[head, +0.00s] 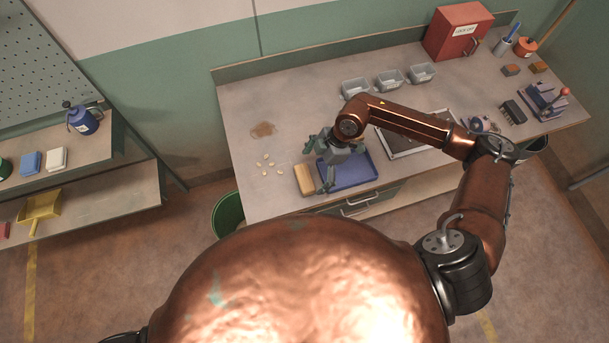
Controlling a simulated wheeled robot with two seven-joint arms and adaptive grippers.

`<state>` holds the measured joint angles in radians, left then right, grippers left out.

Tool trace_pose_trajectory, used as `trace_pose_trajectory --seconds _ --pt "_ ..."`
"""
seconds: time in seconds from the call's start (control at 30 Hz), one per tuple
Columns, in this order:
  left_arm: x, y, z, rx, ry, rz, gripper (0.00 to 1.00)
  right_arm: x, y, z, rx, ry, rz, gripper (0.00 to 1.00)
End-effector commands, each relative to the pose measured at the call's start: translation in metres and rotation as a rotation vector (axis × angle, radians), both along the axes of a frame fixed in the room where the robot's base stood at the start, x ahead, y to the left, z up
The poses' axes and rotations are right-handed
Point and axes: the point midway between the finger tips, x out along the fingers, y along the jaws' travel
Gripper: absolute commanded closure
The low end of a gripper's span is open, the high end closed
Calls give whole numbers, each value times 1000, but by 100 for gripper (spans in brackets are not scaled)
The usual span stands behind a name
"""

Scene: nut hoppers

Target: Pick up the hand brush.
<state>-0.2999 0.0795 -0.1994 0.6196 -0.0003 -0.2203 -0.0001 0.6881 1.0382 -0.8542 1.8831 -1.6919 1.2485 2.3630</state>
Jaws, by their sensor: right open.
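No thing is plainly recognisable as the hand brush. A tan oblong block (304,180) lies on the workbench left of a blue tray (365,177); at this size I cannot tell whether it is the brush or a sponge. My right gripper (320,164) is open above the tray's left side, close to the block, with its fingers spread. I see nothing between the fingers, and I cannot tell whether they touch anything. My left gripper is out of view.
Several pale nuts (267,162) and a brown stain (263,130) lie on the workbench (240,110). Clear bins (390,80) and a red box (458,31) stand at the back. A yellow dustpan (40,207) is on the left shelf. A green bin (228,214) stands below.

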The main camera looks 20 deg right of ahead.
Motion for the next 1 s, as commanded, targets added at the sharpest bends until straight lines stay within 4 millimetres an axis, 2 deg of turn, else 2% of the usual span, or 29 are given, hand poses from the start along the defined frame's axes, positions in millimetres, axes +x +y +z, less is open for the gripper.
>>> trace_pose_trajectory --seconds 0.17,0.43,0.7,1.0 --pt "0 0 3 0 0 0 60 3 10 -11 2 0 10 0" --pt "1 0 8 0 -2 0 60 7 24 -46 2 0 9 0" --pt "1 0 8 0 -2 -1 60 6 24 -51 2 -2 7 1" --pt "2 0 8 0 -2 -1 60 6 24 -51 2 -1 6 21"
